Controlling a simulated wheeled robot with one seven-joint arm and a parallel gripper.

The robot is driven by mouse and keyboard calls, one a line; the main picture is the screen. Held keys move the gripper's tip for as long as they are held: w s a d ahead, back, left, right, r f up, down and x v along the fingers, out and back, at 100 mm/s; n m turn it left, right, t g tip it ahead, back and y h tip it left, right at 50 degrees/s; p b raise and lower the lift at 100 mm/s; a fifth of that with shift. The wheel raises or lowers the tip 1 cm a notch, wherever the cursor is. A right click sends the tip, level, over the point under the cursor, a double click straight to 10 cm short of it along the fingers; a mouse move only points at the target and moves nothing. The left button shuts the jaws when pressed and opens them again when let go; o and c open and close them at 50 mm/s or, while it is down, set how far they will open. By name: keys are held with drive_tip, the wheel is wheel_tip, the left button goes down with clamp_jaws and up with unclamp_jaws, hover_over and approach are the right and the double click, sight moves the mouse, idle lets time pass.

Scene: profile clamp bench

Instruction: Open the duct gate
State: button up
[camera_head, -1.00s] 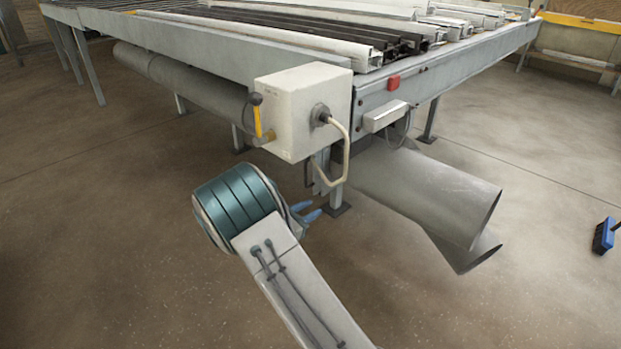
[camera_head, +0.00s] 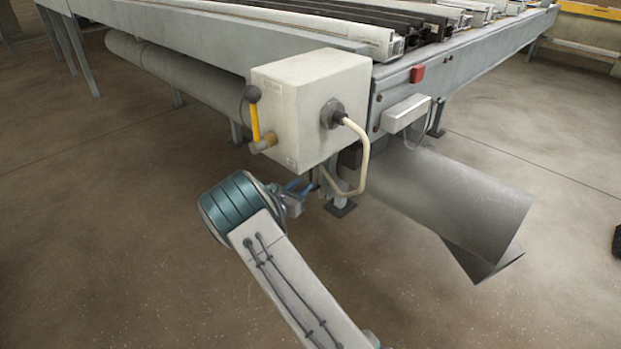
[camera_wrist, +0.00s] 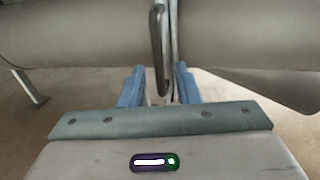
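The duct gate shows in the wrist view as a thin upright metal plate (camera_wrist: 174,40) where two grey duct lengths meet. A dark, narrow looped handle (camera_wrist: 158,50) hangs down beside it. My gripper (camera_wrist: 159,80) has two blue fingers standing apart, with the handle's lower end showing in the gap between them. I cannot tell how near the fingers are to the handle in depth. In the head view my gripper (camera_head: 300,186) is below the grey control box, close to the duct joint. The gate is mostly hidden there by the box and cable.
The control box (camera_head: 310,105) has a yellow lever (camera_head: 254,118) with a black knob, and a pale cable (camera_head: 362,165) loops below it. A wide duct (camera_head: 450,195) runs right under the bench (camera_head: 470,65). A bench foot (camera_head: 340,207) stands behind my gripper. Floor in front is clear.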

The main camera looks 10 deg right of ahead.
sight(310, 177)
drive_tip(key=b+x, duration=0.1)
drive_tip(key=x, duration=0.5)
drive_tip(key=shift+w, duration=0.2)
clamp_jaws()
